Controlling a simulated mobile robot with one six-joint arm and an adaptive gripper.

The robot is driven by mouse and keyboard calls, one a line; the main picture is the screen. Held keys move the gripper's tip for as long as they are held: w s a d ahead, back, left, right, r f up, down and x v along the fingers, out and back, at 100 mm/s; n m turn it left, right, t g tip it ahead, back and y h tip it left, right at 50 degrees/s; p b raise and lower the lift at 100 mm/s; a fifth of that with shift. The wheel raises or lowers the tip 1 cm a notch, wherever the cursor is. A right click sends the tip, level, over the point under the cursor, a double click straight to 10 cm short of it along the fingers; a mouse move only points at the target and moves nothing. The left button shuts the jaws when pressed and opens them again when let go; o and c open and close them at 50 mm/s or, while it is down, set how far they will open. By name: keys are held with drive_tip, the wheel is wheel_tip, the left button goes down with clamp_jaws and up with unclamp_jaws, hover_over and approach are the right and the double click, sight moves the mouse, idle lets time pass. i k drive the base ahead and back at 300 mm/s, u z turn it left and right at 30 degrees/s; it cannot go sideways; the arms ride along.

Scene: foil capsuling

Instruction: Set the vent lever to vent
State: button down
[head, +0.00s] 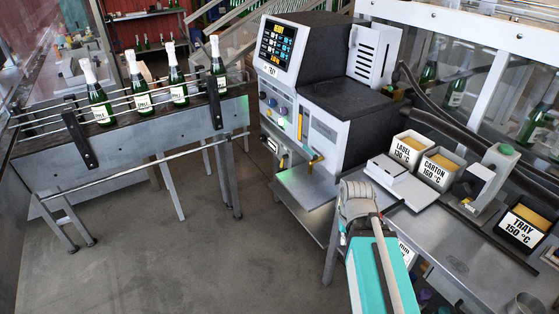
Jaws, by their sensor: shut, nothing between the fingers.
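The machine (342,118) stands at the centre, with a black screen (279,45), knobs and a green-lit button on its front. A yellow lever-like handle (316,160) sits low on the front, above the metal shelf. A slim yellow upright piece (300,126) is higher on the panel. I cannot read which of these is the vent lever, or its setting. My teal and grey arm rises from the bottom right of centre, in front of the bench and apart from the yellow handle. I cannot make out my gripper's fingers.
A conveyor (150,135) with several foil-topped bottles runs at left. The bench (420,225) at right holds a label bin (408,150), a carton bin (439,168), a black tray bin (522,230) and a grey-green device (490,180). Open floor lies at front left.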

sight(285, 156)
drive_tip(key=u, duration=0.05)
drive_tip(key=i, duration=1)
drive_tip(key=z, duration=0.05)
